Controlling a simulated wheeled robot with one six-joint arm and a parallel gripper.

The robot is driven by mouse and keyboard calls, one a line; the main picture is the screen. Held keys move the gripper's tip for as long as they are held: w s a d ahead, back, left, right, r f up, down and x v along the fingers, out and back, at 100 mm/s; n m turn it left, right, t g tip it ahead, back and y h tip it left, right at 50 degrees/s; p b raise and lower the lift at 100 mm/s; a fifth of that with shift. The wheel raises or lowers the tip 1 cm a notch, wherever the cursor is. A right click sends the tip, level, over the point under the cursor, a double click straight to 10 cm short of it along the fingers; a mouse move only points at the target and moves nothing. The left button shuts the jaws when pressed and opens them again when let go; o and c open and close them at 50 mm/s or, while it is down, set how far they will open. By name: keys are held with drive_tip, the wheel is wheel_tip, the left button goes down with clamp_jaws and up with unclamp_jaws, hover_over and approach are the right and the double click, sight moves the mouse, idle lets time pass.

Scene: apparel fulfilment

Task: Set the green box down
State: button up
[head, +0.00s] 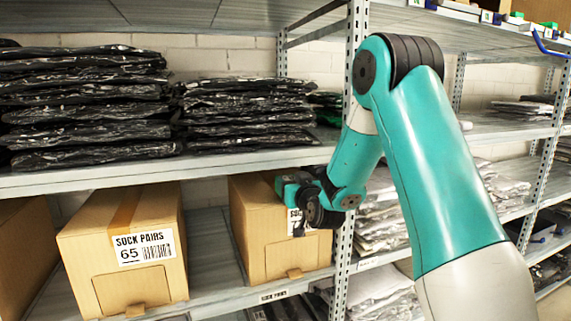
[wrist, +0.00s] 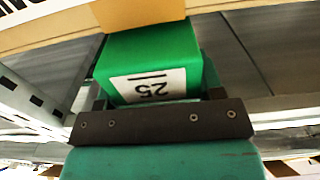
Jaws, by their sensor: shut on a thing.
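The green box (wrist: 150,58) fills the upper middle of the wrist view, with a white label reading 25 that appears upside down. My gripper (head: 308,218) is in front of the right-hand cardboard carton in the head view. In the wrist view its dark crossbar lies just below the green box, and the gripper is shut on the box. I cannot make out the green box in the head view. Its underside and whether it touches a surface are hidden.
A cardboard carton (head: 255,235) stands close behind my gripper. A carton labelled SOCK PAIRS 65 (head: 110,270) stands to its left, with a strip of bare shelf (head: 208,255) between them. A shelf upright (head: 345,250) is just right. Black bagged garments (head: 80,100) lie above.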

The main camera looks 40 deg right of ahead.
sight(286, 176)
drive_tip(key=shift+x, duration=0.9)
drive_tip(key=p+x, duration=0.3)
drive_tip(key=x, duration=0.1)
drive_tip(key=shift+r, duration=0.15)
drive_tip(key=shift+w+d+p, duration=0.1)
drive_tip(key=shift+p, duration=0.6)
drive_tip(key=shift+f, duration=0.3)
drive_tip(key=shift+f, duration=0.15)
drive_tip(key=shift+f+b, duration=0.1)
drive_tip(key=shift+b, duration=0.2)
drive_tip(key=o, duration=0.9)
